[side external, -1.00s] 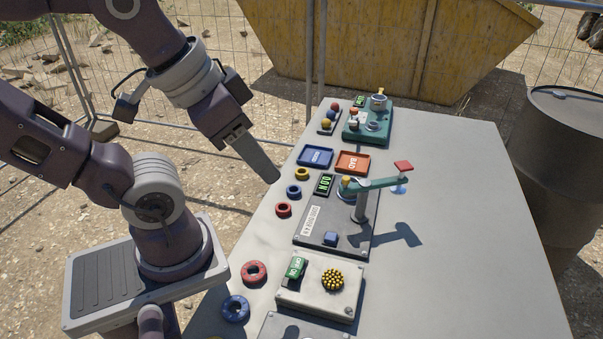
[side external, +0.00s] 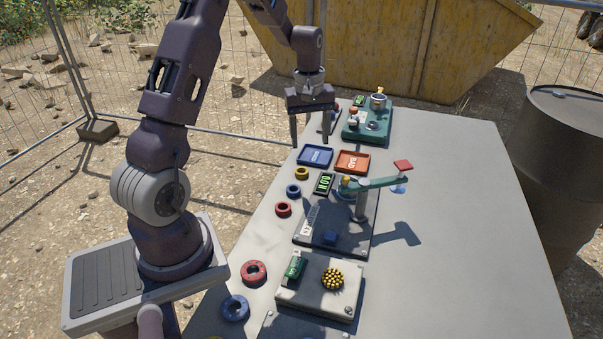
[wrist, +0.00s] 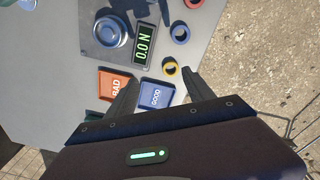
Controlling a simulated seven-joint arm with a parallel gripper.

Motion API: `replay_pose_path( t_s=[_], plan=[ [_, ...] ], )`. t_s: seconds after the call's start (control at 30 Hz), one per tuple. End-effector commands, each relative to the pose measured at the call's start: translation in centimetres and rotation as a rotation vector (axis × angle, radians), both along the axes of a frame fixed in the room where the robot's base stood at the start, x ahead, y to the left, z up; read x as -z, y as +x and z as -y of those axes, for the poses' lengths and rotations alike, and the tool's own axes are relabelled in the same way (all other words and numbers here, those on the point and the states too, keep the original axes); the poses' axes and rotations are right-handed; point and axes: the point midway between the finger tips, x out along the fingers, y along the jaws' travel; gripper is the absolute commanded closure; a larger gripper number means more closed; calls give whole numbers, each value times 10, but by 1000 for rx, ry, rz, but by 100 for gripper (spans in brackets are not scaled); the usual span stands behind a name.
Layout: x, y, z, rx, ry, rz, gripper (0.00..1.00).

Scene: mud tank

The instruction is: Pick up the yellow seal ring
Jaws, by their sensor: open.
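A small yellow seal ring (side external: 302,173) lies flat on the table's left part, just in front of the blue GOOD tray (side external: 315,157). In the wrist view the yellow ring (wrist: 170,68) shows ahead of and between the fingers, nearer the right one. My gripper (side external: 309,143) is open and empty, pointing down above the far end of the table, beyond the ring. In the wrist view its fingers (wrist: 159,77) stand apart, with the GOOD tray (wrist: 157,95) between them.
Blue (side external: 293,190) and red (side external: 283,209) rings lie in line with the yellow one. An orange BAD tray (side external: 352,162), a test stand with a display (side external: 323,184) and lever (side external: 375,185), and a teal unit (side external: 367,125) stand close by.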

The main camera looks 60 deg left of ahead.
Motion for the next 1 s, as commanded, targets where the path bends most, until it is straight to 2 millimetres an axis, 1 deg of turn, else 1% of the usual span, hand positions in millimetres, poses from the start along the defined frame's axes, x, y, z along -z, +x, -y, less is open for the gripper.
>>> replay_pose_path(
  t_s=[0.03, 0.1, 0.13, 0.37, 0.5, 0.63, 0.83, 0.97, 1.0],
  plan=[
    [21, -1, -14, -56, -13, -22, 39],
    [38, -2, -26, -107, -22, -36, 39],
    [42, -2, -29, -119, -25, -40, 39],
    [76, -4, -33, -130, -28, -45, 39],
    [103, -6, -36, -129, -28, -46, 39],
    [115, -5, -36, -127, -27, -43, 39],
    [116, -5, -36, -126, -26, -43, 39],
    [116, -5, -36, -126, -26, -43, 64],
    [116, -5, -36, -126, -26, -43, 72]
  ],
)
